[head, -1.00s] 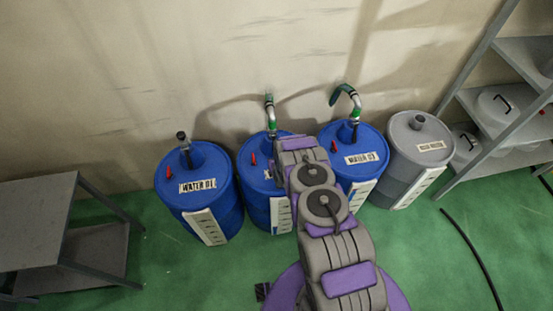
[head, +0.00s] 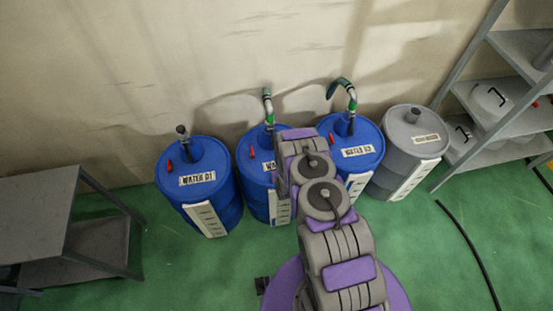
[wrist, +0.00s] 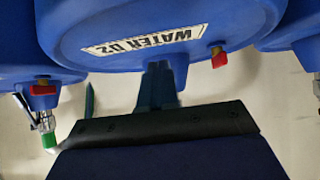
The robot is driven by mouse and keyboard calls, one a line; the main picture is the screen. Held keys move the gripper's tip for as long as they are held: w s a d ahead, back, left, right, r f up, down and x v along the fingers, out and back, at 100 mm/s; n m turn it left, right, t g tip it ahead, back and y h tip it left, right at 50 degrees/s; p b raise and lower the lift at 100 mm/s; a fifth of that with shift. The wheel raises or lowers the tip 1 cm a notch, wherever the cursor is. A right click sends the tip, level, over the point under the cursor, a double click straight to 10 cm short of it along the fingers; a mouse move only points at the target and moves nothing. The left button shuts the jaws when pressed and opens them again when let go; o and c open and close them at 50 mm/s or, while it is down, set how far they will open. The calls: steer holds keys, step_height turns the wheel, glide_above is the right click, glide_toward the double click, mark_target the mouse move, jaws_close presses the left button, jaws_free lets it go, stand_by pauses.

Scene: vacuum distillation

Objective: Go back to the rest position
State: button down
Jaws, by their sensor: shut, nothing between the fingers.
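My gripper (wrist: 158,90) shows in the wrist view as dark fingers, shut and empty, in front of the blue drum labelled WATER 02 (wrist: 218,22). In the head view my folded arm stands before this drum (head: 250,180) and covers much of its right side and label. The gripper's fingers cannot be made out there.
Blue drums WATER 01 (head: 213,208) and WATER 03 (head: 366,138) stand at either side. A grey drum (head: 405,150) and shelf rack (head: 500,100) stand at right. A grey table (head: 35,215) is at left. A black hose (head: 470,245) lies on open green floor.

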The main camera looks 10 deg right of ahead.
steer(key=shift+s, duration=1.75)
